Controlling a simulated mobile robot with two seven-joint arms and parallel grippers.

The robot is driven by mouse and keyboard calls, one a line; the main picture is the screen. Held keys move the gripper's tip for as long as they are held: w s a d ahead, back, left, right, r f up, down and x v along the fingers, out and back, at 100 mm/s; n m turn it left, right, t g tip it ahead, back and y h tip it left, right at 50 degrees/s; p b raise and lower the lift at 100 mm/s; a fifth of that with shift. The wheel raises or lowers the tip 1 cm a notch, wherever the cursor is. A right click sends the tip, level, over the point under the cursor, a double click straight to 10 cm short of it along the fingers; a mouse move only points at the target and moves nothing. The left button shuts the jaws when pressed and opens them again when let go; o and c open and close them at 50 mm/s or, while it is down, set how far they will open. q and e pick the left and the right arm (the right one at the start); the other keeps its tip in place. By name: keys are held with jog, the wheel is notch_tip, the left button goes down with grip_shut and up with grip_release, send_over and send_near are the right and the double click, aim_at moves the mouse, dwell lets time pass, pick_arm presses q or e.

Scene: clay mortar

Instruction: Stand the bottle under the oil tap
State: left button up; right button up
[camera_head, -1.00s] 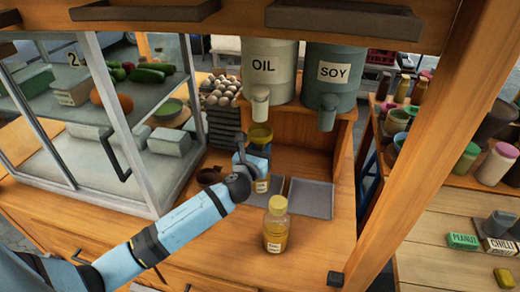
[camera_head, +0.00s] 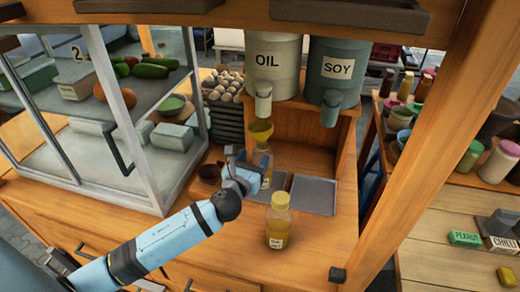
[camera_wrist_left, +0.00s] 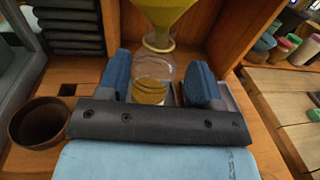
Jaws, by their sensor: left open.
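A clear bottle (camera_head: 266,160) with some yellow oil in it stands upright below the oil tap (camera_head: 264,103). A yellow funnel (camera_head: 261,131) sits in its neck, just beneath the spout. My left gripper (camera_head: 256,172) is open at this bottle. In the left wrist view, the bottle (camera_wrist_left: 151,80) is between the two blue fingers (camera_wrist_left: 160,85), with gaps visible at its sides; the funnel (camera_wrist_left: 162,15) rises above. The bottle's base is hidden by the gripper. My right gripper is not in view.
A yellow-capped bottle (camera_head: 279,220) stands nearer on the counter. Grey trays (camera_head: 314,195) lie behind it. A dark bowl (camera_wrist_left: 38,122) is left of my gripper. The soy dispenser (camera_head: 337,69) hangs to the right; a glass case (camera_head: 120,130) stands left.

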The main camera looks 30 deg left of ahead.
pick_arm(q)
jog(key=shift+s+d, duration=0.15)
jog(key=shift+s, duration=1.05)
jog(key=shift+s+d, duration=0.15)
jog(key=shift+s, duration=1)
